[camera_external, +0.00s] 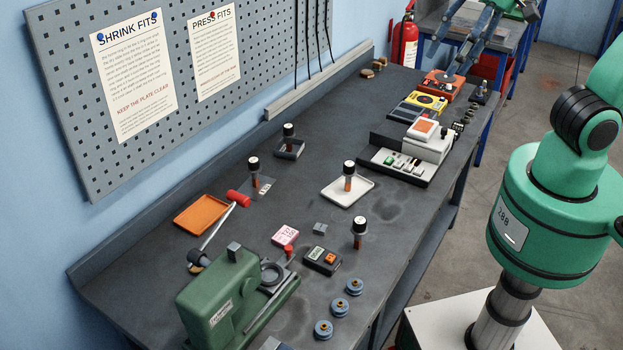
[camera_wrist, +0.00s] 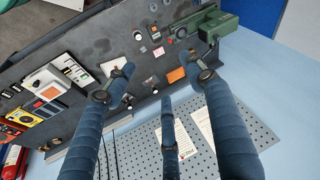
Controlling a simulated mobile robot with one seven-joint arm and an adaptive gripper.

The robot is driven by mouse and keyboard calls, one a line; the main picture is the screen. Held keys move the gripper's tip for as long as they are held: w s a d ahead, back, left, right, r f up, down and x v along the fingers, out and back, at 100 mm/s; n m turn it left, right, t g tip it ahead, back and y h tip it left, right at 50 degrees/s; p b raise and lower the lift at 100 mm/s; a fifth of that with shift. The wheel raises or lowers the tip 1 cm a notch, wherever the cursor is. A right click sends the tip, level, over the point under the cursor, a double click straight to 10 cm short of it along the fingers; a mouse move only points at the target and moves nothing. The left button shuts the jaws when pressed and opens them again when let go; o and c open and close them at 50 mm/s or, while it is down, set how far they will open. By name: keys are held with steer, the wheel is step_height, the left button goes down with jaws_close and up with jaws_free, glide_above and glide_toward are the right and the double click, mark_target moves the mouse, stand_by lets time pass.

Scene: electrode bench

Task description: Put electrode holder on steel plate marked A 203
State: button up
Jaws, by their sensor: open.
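Several alike upright holders with black heads, pale tops and copper-coloured stems stand on the bench. One holder (camera_external: 359,229) stands on bare bench near the front edge. No A 203 marking is readable; the grey plate carries small labels too blurred to read. My gripper (camera_external: 483,25) is open and empty at the far end, high and apart from the holders. Its spread fingers (camera_wrist: 167,75) fill the wrist view.
A pegboard (camera_external: 75,100) rises behind.

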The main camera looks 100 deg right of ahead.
steer(key=s+a+f+n, duration=0.2)
steer(key=s+a+n, duration=0.1)
steer(key=s, duration=0.5)
steer(key=shift+s+f+n+t, duration=0.15)
steer(key=shift+s+n+t, duration=0.25)
steer(key=shift+n, duration=0.5)
steer(key=shift+f, duration=0.1)
step_height(320, 180, down, 13)
steer(key=b, duration=1.3)
steer(key=shift+f+b, duration=0.2)
steer(key=shift+b, duration=0.15)
